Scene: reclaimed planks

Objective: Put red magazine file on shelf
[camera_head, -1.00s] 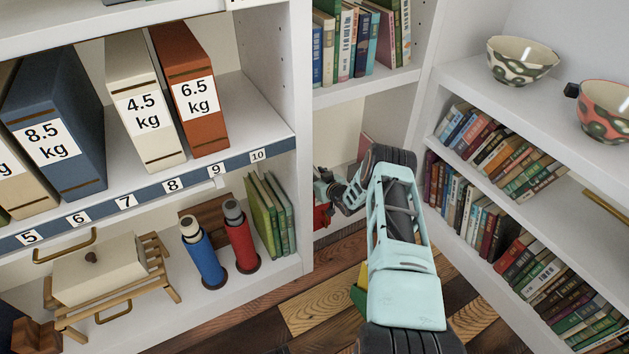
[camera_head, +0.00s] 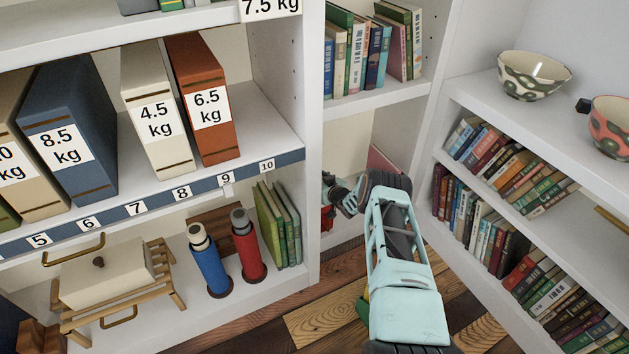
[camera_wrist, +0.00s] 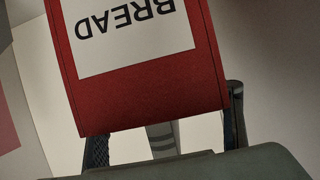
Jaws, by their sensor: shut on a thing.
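A red magazine file (camera_wrist: 150,95) with a white label reading BREAD, upside down in the wrist view, fills the top middle of that view. My gripper (camera_wrist: 165,145) is shut on its near edge, one dark finger on each side. In the head view my gripper (camera_head: 342,195) reaches into the low compartment right of the main shelf. A small red patch of the file (camera_head: 327,216) shows beside it; the arm and the upright hide the rest. The main shelf (camera_head: 262,130) holds a rust-red file (camera_head: 203,100) marked 6.5 kg and a cream file (camera_head: 155,112) marked 4.5 kg.
A numbered blue strip edges the main shelf, which has free room right of the 6.5 kg file. Below stand blue and red flasks (camera_head: 247,245) and green books (camera_head: 278,225). A white upright (camera_head: 315,150) separates the compartments. A bookcase with bowls (camera_head: 533,76) stands right.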

